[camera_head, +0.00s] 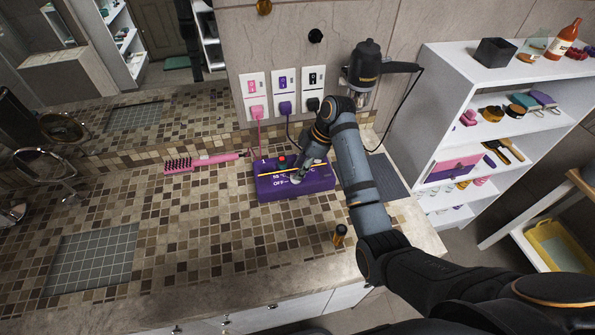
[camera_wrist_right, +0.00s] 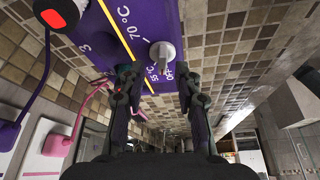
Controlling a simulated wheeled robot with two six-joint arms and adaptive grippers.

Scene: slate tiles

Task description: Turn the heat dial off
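The purple heater box (camera_head: 322,184) stands on the mosaic counter below the wall sockets, with white heat markings on its top. In the right wrist view the box (camera_wrist_right: 153,17) shows 70°C, 55°C and OFF marks around a grey heat dial (camera_wrist_right: 163,52). I cannot tell exactly which mark the dial points to. My right gripper (camera_head: 299,176) is over the box at the dial. In the wrist view its two fingers (camera_wrist_right: 157,76) are apart, with the dial ahead between them, not clearly touched. My left gripper is not in view.
A red button (camera_head: 283,158) is at the box's back edge. A pink brush (camera_head: 200,161) lies to its left. A small dark bottle (camera_head: 340,235) stands in front. A hair dryer (camera_head: 365,66) hangs on the wall; white shelves (camera_head: 445,130) are right. The front left counter is mostly clear.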

